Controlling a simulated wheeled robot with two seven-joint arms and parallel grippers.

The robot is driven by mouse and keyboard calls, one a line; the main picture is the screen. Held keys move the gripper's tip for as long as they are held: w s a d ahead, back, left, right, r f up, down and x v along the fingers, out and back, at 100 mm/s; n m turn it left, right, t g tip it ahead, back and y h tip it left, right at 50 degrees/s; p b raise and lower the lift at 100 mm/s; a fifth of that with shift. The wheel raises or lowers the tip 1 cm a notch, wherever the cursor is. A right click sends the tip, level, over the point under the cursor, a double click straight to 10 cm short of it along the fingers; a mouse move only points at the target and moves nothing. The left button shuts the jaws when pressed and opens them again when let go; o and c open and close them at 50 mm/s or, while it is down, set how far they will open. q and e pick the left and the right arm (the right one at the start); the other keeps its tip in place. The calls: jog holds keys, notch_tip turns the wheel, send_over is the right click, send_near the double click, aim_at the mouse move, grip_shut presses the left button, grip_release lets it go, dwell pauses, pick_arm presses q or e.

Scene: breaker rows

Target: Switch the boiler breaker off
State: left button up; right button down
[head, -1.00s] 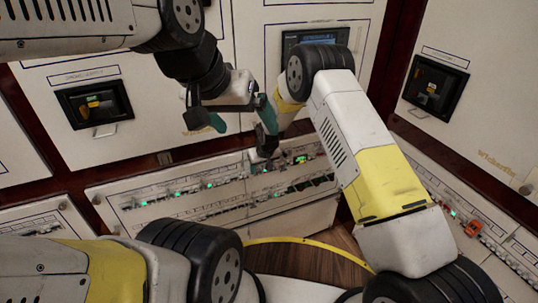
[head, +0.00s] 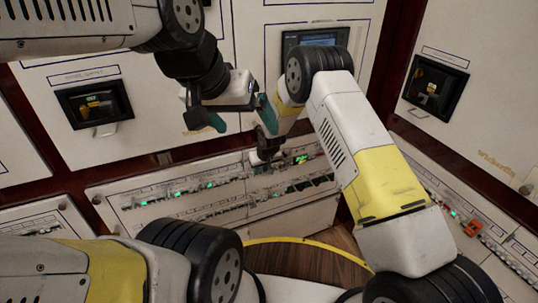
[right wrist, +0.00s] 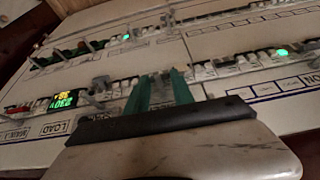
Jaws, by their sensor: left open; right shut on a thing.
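The lower breaker panel (head: 215,212) carries two rows of small switches with green lights. My right gripper (head: 265,155) reaches down to the upper row in the head view. In the right wrist view its two teal fingers (right wrist: 160,92) are shut on a small breaker switch (right wrist: 160,80) in the nearer row. The finger tips and dark gripper body hide much of that switch. I cannot read which label belongs to it, so I cannot tell which is the boiler breaker. My left gripper (head: 238,116) is open and empty, held above the panel and close beside my right gripper.
A lit meter display (right wrist: 63,99) sits left of the fingers in the nearer row. Cabinet doors with dark handle recesses (head: 95,104) stand behind. Another breaker panel (head: 480,232) with an orange part (head: 473,228) runs along the right. A yellow curved strip (head: 310,243) crosses the floor.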

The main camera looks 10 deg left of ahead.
aim_at(263, 181)
jog(key=t+y, duration=0.1)
jog(key=s+d+f+t, duration=0.1)
jog(key=shift+s+f+t+y, duration=0.1)
jog(key=shift+f+t+y, duration=0.2)
jog(key=shift+t+y, duration=0.1)
jog(key=shift+s+d+f+t+y, duration=0.1)
jog(key=shift+f+t+y, duration=0.3)
jog(key=shift+t, duration=0.15)
jog(key=shift+s+f+t+y, duration=0.1)
jog(key=shift+f+t+y, duration=0.15)
jog(key=shift+t+y, duration=0.25)
jog(key=t+y, duration=0.1)
jog(key=f+t, duration=0.1)
jog(key=t, duration=0.1)
jog(key=shift+f+y, duration=0.3)
jog(key=shift+y, duration=0.1)
jog(key=shift+f+t+y, duration=0.5)
jog(key=shift+t+y, duration=0.2)
jog(key=shift+t, duration=0.35)
jog(key=shift+w, duration=0.1)
jog(key=c, duration=1.1)
grip_release()
jog(key=v, duration=0.7)
jog(key=shift+s+d, duration=0.15)
jog(key=shift+s, duration=0.15)
